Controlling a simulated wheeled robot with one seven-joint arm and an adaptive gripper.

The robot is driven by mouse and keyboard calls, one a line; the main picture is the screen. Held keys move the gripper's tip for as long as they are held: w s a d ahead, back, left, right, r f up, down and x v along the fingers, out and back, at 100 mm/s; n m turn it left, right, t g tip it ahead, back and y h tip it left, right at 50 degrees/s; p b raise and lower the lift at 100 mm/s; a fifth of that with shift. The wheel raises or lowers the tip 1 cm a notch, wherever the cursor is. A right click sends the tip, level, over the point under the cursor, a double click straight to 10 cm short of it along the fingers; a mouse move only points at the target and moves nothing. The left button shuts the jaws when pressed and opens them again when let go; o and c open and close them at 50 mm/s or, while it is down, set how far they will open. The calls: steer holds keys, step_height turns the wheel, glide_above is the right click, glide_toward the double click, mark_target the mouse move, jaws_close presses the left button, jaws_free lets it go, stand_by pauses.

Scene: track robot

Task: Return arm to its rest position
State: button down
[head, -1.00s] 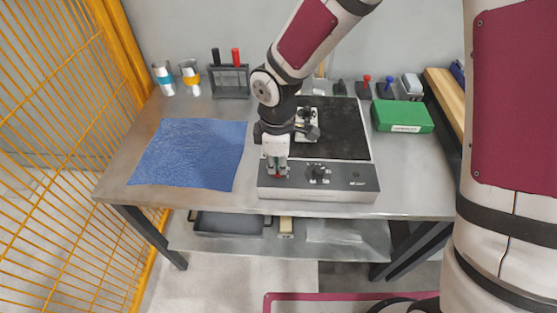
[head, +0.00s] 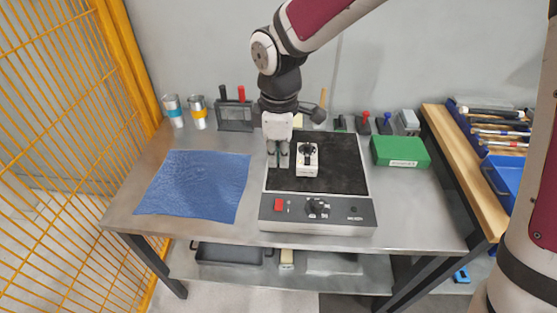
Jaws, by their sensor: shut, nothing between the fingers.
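My gripper (head: 278,160) points down in the head view, with its fingers shut and nothing between them. It hangs over the left back part of the black-topped device on the table, left of a small white part with a black top (head: 307,161). The device's front panel (head: 318,209) carries a red switch (head: 279,205) and a black knob (head: 317,206). My arm reaches in from the upper right, and its wrist stands above the back of the table.
A blue cloth (head: 194,186) lies left on the metal table (head: 140,225). Two cups, a tool holder (head: 236,117) and a green box (head: 400,152) stand along the back. A yellow mesh fence (head: 65,120) is at the left. A wooden-edged bench (head: 462,160) with tools is at the right.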

stand_by(0.3)
steer(key=s+d+r+m+t+h, duration=0.1)
steer(key=s+d+r+m, duration=0.25)
steer(key=d+r, duration=0.3)
steer(key=s+d+r+m+t, duration=0.1)
steer(key=s+d+r+m, duration=0.3)
steer(key=d, duration=0.3)
steer(key=s+d+r+m, duration=0.1)
steer(key=s+d+m, duration=0.1)
steer(key=s+m, duration=0.1)
steer(key=s+d+r+m+t+p, duration=0.1)
steer(key=s+d+r+m, duration=0.1)
steer(key=s, duration=0.4)
steer(key=s+d+r+m+y, duration=0.1)
steer(key=s+d+r+m, duration=0.1)
steer(key=s+d+m, duration=0.2)
steer(key=shift+s+r+m+t+p, duration=0.3)
steer(key=shift+s+m+t, duration=0.1)
steer(key=shift+s+m, duration=0.15)
